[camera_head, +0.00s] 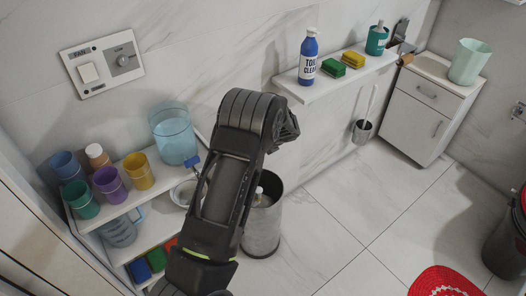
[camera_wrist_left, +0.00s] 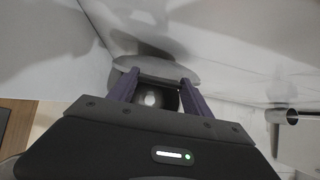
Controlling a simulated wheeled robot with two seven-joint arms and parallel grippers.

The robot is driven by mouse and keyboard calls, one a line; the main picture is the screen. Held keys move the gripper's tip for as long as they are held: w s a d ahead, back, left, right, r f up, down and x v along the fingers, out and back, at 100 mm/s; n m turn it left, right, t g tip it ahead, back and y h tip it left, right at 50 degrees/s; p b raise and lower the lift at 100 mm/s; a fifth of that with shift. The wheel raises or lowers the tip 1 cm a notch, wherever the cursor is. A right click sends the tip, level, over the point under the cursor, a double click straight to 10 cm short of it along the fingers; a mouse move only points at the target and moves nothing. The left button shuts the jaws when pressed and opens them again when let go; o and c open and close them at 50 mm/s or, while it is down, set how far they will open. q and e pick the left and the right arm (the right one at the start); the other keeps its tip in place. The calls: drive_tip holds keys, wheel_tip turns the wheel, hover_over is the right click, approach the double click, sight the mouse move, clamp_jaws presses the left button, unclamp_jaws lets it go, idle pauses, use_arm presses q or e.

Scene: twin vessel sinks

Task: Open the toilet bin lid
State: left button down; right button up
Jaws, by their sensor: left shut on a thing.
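The toilet bin (camera_head: 263,232) is a silver cylinder on the floor, just right of my left arm in the head view. Its dark top opening shows, with something white in it, partly hidden by my arm. In the left wrist view a grey rounded lid (camera_wrist_left: 155,67) lies at the fingertips of my left gripper (camera_wrist_left: 158,80). The dark bin opening and a pale round thing (camera_wrist_left: 150,99) show between the fingers. The gripper is shut on the lid; the exact contact is hard to see. My arm hides this gripper in the head view. My right gripper is not in view.
A shelf with several coloured cups (camera_head: 110,184) and a blue translucent container (camera_head: 173,133) stands left of my arm. A wall shelf (camera_head: 335,78) holds a bottle and sponges. A white cabinet (camera_head: 428,110) stands at the back right.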

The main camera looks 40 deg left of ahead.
use_arm(q)
drive_tip(key=shift+w+a+r, duration=0.2)
drive_tip(key=shift+a+r, duration=0.15)
drive_tip(key=shift+a, duration=0.35)
drive_tip(key=shift+c, duration=2.2)
unclamp_jaws()
drive_tip(key=shift+d, duration=0.1)
drive_tip(key=shift+f, duration=0.1)
drive_tip(key=v, duration=0.8)
